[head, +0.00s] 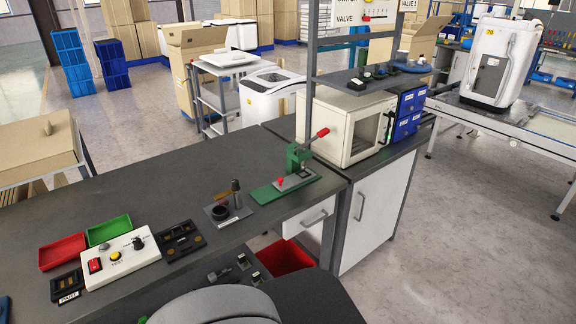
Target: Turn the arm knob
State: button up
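A white control box (120,258) lies on the dark workbench at the lower left. On its right part is a small dark knob (138,243), with markings around it too small to read. A yellow button (116,255) above the word TEST and a red switch (95,265) are to its left. I cannot make out a label that names the arm knob or its pointer direction. My gripper is not in view. Rounded grey and black parts, which look like my own body, fill the bottom middle.
A green hand press (298,165) with a red-tipped lever stands farther right. Bare bench top lies behind the trays.

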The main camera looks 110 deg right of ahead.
aim_at(235, 184)
jog(key=k, duration=1.35)
jog(key=z, duration=0.85)
